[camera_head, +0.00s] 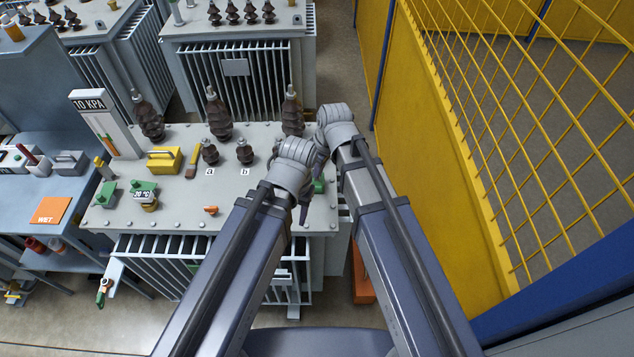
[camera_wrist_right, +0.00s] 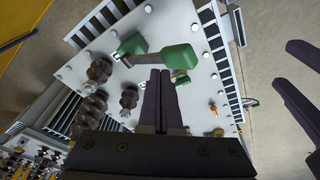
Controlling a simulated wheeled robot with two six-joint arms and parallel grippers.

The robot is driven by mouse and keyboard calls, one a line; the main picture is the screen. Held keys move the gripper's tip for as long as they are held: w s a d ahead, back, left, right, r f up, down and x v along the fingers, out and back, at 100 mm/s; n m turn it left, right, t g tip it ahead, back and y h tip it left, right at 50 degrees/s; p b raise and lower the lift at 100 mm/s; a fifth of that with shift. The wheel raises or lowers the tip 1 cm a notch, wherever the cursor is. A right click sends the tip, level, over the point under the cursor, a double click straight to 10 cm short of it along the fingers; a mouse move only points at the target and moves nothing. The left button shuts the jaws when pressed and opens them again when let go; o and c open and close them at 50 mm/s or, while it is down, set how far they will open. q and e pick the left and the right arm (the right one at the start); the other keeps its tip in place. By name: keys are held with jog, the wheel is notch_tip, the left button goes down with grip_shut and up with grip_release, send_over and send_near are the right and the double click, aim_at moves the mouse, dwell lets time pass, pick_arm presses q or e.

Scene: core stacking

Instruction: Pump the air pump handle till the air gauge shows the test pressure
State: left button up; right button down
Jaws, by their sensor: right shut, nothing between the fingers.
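A green pump-like fixture with a grey bar (camera_wrist_right: 126,58) shows at the top of the right wrist view; its green block (camera_wrist_right: 180,57) lies just past my right gripper's tips. In the head view only a green patch (camera_head: 319,186) shows, mostly hidden by my arms. My right gripper (camera_wrist_right: 161,72) is shut and empty over the lid; its dark fingers (camera_head: 304,212) show partly in the head view. My left gripper (camera_wrist_right: 298,82) is at the right of the wrist view, fingers apart. A panel marked 10 KPA (camera_head: 108,130) stands at the lid's left; its reading is too small to tell.
The grey transformer lid (camera_head: 265,215) carries tall brown bushings (camera_head: 218,118), posts marked a and b, an orange valve (camera_head: 211,210) and a 20 °C fixture (camera_head: 146,194). A blue bench (camera_head: 60,195) stands left, a yellow fence (camera_head: 425,150) right.

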dwell(0.6)
jog(key=shift+s+f+b, duration=0.25)
jog(key=shift+f+b, duration=0.1)
jog(key=s+f+b, duration=0.4)
jog(key=f+b, duration=0.1)
jog(key=shift+f, duration=0.15)
dwell(6.2)
